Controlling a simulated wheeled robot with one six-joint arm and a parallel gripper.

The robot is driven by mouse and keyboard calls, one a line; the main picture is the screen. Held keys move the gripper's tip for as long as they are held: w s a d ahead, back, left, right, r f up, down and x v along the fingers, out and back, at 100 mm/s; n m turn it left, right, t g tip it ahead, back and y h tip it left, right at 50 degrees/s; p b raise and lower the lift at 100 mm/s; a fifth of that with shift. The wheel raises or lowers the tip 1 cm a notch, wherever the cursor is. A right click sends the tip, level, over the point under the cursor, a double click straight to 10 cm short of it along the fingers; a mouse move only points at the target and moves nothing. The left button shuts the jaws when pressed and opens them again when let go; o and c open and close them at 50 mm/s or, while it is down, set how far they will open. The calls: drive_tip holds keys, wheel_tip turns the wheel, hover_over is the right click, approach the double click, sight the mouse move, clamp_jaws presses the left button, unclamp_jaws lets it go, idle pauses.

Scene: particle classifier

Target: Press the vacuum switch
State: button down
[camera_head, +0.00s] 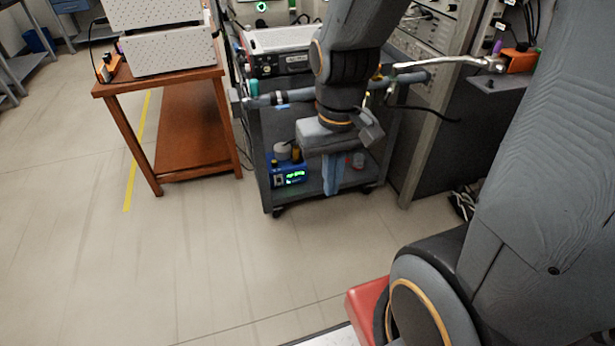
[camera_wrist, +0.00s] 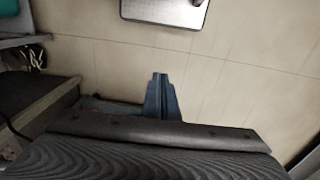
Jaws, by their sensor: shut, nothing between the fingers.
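My gripper (camera_head: 333,190) points down in front of the grey cart (camera_head: 267,160), its blue fingers closed together and empty. In the wrist view the closed fingers (camera_wrist: 159,78) show over bare floor. A blue device (camera_head: 290,175) with a lit green display sits on the cart's lower shelf, just left of my gripper. No part can be clearly made out as the vacuum switch. My arm hides part of the cart and whatever is behind it.
A brown wooden table (camera_head: 187,125) with stacked white instruments (camera_head: 168,50) stands left of the cart. A tall equipment rack (camera_head: 425,110) is on the right, with an orange box (camera_head: 521,61) on its ledge. The floor (camera_head: 200,260) in front is clear.

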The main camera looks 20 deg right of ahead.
drive_tip(key=shift+d, duration=0.25)
drive_tip(key=w+f+t+b, duration=0.4)
drive_tip(key=w+f+b, duration=0.6)
drive_tip(key=w+f, duration=0.65)
drive_tip(key=w+f+t+b, duration=0.4)
drive_tip(key=w+f+b, duration=0.7)
drive_tip(key=w, duration=0.8)
drive_tip(key=w+f+t+b, duration=0.3)
drive_tip(key=w+f+b, duration=0.3)
drive_tip(key=f, duration=0.6)
drive_tip(key=w+f+t+b, duration=0.4)
drive_tip(key=w+f+b, duration=0.3)
drive_tip(key=f, duration=0.5)
drive_tip(key=shift+w+d+f, duration=0.35)
drive_tip(key=shift+w+f, duration=0.05)
drive_tip(key=shift+w, duration=0.55)
